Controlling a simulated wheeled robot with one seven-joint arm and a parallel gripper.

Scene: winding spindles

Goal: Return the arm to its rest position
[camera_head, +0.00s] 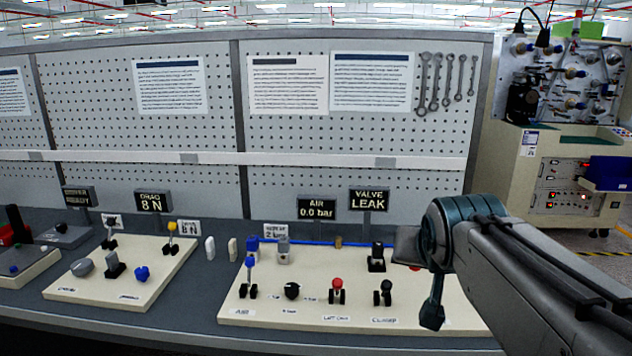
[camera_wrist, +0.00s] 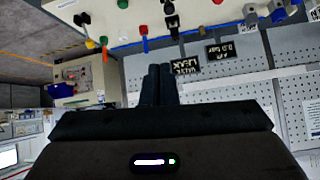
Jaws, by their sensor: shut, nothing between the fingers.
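My arm reaches in from the right edge of the head view, above the right end of the front control panel (camera_head: 270,314). In that view the fingers of my gripper are not clearly seen, as the wrist and arm links cover that part. In the wrist view my gripper (camera_wrist: 160,70) shows two dark fingers side by side, shut with nothing between them. The view there is upside down, with the panel's knobs beyond the fingertips and the VALVE LEAK sign (camera_wrist: 186,66) just right of them. The sign also stands in the head view (camera_head: 369,199).
A second panel (camera_head: 70,290) with knobs lies to the left on the grey bench. Small levers, such as the red-topped one (camera_head: 337,288), stand up from the front panel. A pegboard wall (camera_head: 300,110) rises behind. A machine (camera_head: 560,170) stands at the right across open floor.

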